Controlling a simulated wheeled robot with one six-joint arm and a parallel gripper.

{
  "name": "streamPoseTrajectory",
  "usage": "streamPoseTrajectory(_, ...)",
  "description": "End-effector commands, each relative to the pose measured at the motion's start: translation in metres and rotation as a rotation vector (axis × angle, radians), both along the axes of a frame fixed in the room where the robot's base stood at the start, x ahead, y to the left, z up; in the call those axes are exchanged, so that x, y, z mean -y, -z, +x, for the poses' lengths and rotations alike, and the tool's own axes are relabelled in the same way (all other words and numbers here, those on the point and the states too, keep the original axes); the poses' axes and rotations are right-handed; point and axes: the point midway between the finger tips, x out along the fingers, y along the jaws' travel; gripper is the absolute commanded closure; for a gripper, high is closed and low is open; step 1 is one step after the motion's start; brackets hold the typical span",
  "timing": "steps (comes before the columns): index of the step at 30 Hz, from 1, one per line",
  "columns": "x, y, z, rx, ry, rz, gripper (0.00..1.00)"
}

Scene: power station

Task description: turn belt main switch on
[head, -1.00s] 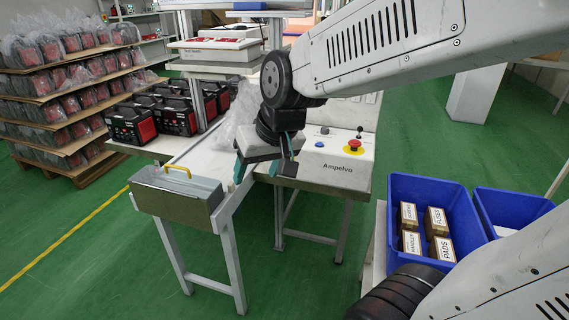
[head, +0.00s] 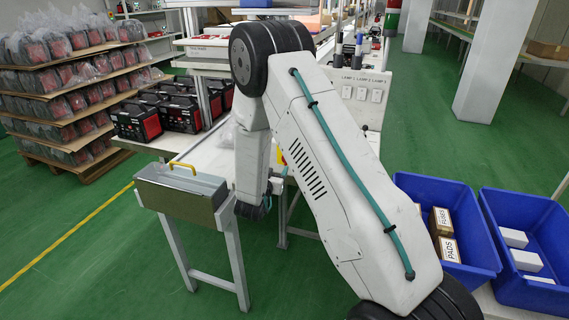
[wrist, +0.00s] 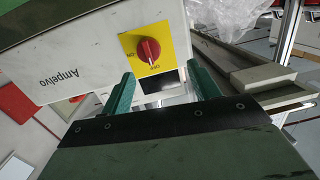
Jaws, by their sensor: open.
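The belt main switch is a red rotary knob (wrist: 148,51) on a yellow square plate (wrist: 160,42), on the side face of the white Ampelvo box (wrist: 85,65). In the wrist view it lies just beyond and slightly left of the gap between my teal fingers. My gripper (wrist: 162,88) is open, with nothing between its fingers, and appears apart from the knob. In the head view my arm hides most of the box and the knob.
A grey-green case with a yellow handle (head: 181,191) rests on the end of the white stand to the left. Blue bins (head: 447,222) with small boxes stand to the right. A clear plastic bag (wrist: 228,16) lies near the box. The green floor in front is open.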

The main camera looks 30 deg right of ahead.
Motion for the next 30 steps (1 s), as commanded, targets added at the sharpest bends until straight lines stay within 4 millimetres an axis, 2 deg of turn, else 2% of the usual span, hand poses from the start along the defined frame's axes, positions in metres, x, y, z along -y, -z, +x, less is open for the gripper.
streamPoseTrajectory(2, 0.005, 0.01, -0.006, 0.008, 0.031, -0.047, 0.39)
streamPoseTrajectory(7, 0.014, 0.014, -0.008, 0.019, 0.057, -0.088, 0.39)
streamPoseTrajectory(19, 0.06, 0.014, 0.029, 0.02, 0.057, -0.087, 0.39)
streamPoseTrajectory(24, 0.069, 0.013, 0.036, 0.02, 0.055, -0.087, 0.39)
streamPoseTrajectory(30, 0.07, 0.013, 0.037, 0.02, 0.054, -0.087, 0.39)
